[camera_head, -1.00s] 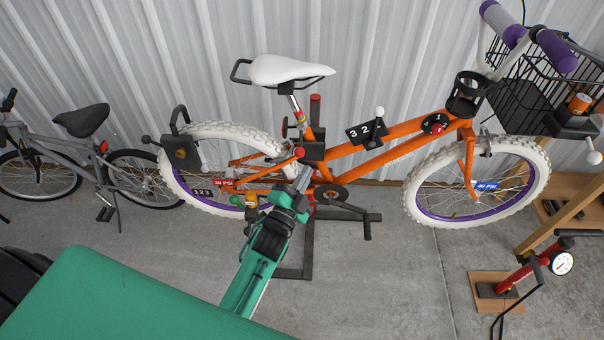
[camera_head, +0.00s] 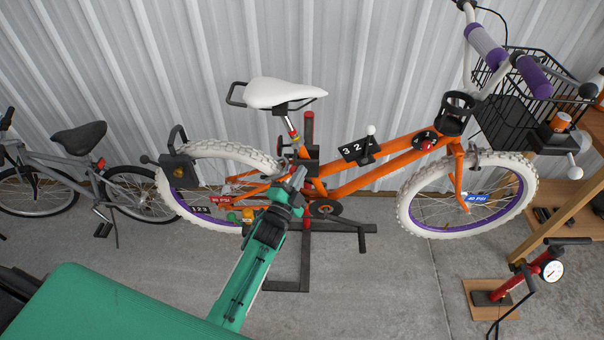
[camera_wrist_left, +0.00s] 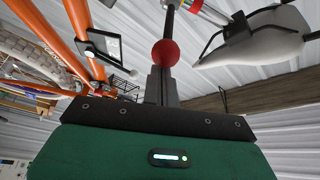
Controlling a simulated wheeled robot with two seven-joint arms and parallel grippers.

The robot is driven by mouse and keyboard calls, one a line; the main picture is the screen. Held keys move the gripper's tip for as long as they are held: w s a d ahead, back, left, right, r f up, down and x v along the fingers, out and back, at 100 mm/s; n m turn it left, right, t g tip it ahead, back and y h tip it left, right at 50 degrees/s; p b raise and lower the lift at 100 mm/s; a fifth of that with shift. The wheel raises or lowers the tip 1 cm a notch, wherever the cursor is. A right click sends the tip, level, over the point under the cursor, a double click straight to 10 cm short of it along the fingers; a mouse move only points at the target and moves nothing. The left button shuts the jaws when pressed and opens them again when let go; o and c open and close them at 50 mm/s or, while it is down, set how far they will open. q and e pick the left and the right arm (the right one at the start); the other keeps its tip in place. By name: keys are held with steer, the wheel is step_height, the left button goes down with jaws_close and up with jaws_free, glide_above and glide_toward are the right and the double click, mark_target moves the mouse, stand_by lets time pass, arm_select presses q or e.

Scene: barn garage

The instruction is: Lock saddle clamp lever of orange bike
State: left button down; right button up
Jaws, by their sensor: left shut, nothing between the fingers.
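The orange bike (camera_head: 385,157) hangs upright on a stand, with its white saddle (camera_head: 284,92) on a silver post (camera_head: 292,127). A dark lever part (camera_head: 280,146) shows beside the seat post, just below the saddle. In the left wrist view, a black rod with a red ball (camera_wrist_left: 165,52) at its end points down from near the seat post. My left gripper (camera_head: 299,174) is shut and empty, below the saddle near the stand clamp. Its closed fingers (camera_wrist_left: 160,85) lie right by the red ball; whether they touch cannot be told. My right gripper is not in view.
The black stand clamp (camera_head: 306,167) and stand base (camera_head: 287,286) are close to my arm. A grey bike (camera_head: 62,165) stands at left. A wooden bench (camera_head: 545,218) and red pump (camera_head: 527,280) stand at right. A corrugated wall is behind; floor in front is partly clear.

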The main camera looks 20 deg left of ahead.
arm_select(q)
steer(key=shift+s+a, duration=0.1)
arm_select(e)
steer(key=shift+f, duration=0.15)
arm_select(q)
steer(key=shift+a+f+m+h+b, duration=0.1)
steer(key=shift+a+m+h+b, duration=0.2)
steer(key=shift+h, duration=0.2)
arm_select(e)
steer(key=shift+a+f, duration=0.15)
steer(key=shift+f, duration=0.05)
